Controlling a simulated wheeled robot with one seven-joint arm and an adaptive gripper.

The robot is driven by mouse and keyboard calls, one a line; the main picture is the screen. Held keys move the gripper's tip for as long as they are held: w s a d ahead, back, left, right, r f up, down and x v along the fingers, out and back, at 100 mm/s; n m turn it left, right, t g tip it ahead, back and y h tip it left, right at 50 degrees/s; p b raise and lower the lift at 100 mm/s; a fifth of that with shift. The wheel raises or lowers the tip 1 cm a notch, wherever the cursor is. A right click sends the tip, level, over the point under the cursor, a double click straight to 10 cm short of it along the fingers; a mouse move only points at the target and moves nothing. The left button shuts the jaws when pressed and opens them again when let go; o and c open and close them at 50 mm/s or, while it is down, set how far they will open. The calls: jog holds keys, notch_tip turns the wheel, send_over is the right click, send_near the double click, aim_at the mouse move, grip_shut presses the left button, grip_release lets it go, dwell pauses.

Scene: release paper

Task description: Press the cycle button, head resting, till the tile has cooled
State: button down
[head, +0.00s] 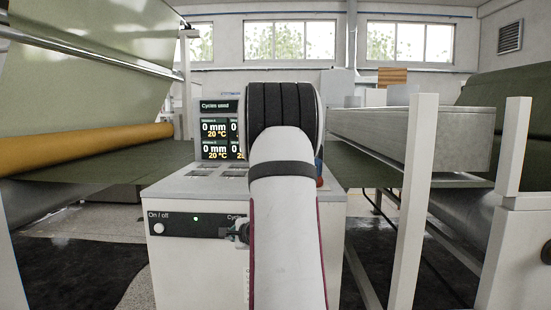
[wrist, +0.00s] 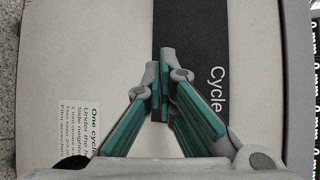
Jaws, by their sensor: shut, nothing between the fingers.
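The white cabinet (head: 170,265) stands ahead, with a dark strip on its front marked "On / off" and a partly covered "Cyc..." label. My gripper (head: 238,232) is at the right part of that strip, mostly behind my own arm. In the wrist view its green-padded fingers (wrist: 160,85) are shut and empty, with tips over the dark strip (wrist: 190,25) beside the word "Cycle". The cycle button itself is not visible; whether the tips touch anything I cannot tell. The display (head: 215,138) on top reads 0 mm and 20 °C in its visible fields; my arm covers its right side.
A round white button (head: 159,229) and a lit green lamp (head: 196,218) are on the strip's left. A printed label (wrist: 80,130) is on the panel. White posts (head: 414,200) stand right. Green sheet and a yellow roll (head: 90,147) lie left.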

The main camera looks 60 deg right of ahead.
jog(key=shift+d, duration=0.15)
dwell(0.5)
jog(key=shift+w+d+b, duration=0.15)
jog(key=shift+d+b, duration=0.1)
jog(key=shift+b, duration=0.1)
jog(key=shift+s+a+b, duration=0.2)
jog(key=shift+a+b, duration=0.2)
jog(key=shift+b, duration=0.3)
jog(key=a+b, duration=0.1)
jog(key=s+a+b, duration=0.1)
jog(key=a+b, duration=0.1)
jog(key=s+a+b, duration=0.1)
jog(key=a, duration=0.1)
jog(key=shift+s+a+b, duration=0.15)
jog(key=shift+a+b, duration=0.1)
jog(key=shift+b, duration=0.05)
dwell(1.0)
